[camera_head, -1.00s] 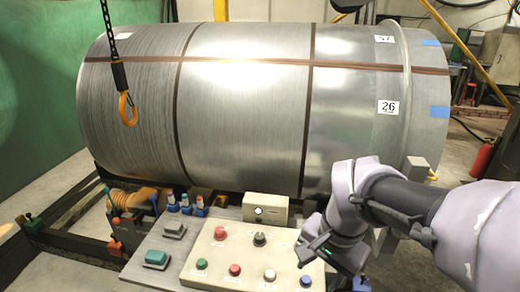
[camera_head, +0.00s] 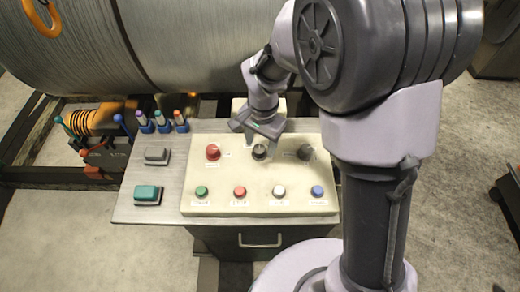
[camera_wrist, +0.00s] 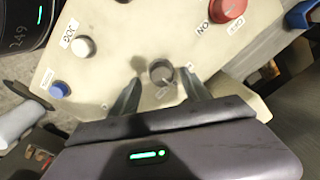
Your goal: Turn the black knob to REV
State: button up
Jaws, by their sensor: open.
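The black knob (camera_head: 260,152) stands in the upper row of a cream control panel (camera_head: 190,205). In the wrist view the knob (camera_wrist: 162,72) sits between the two fingertips, with a gap on each side. My gripper (camera_head: 262,137) is open, reaching down at the panel's back edge, beside the knob. In the wrist view my gripper (camera_wrist: 163,84) shows both dark fingers spread around the knob, and nothing is held. The labels by the knob are too small to read, so its setting cannot be told.
A large red button (camera_head: 212,152) lies left of the knob. A dark round shape (camera_head: 305,152) lies to its right. Green (camera_head: 201,191), red (camera_head: 239,191), white (camera_head: 279,191) and blue (camera_head: 317,191) buttons line the front row. A large metal drum (camera_head: 190,50) stands behind.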

notch_tip(320, 180, down, 2)
jog(key=shift+w+a+f, duration=0.1)
jog(key=shift+w+f, duration=0.05)
grip_shut()
jog(key=shift+n, duration=0.3)
jog(key=n+p, duration=0.1)
jog(key=n, duration=0.2)
jog(key=shift+n, duration=0.4)
jog(key=shift+n+p, duration=0.65)
jog(key=shift+n, duration=1.55)
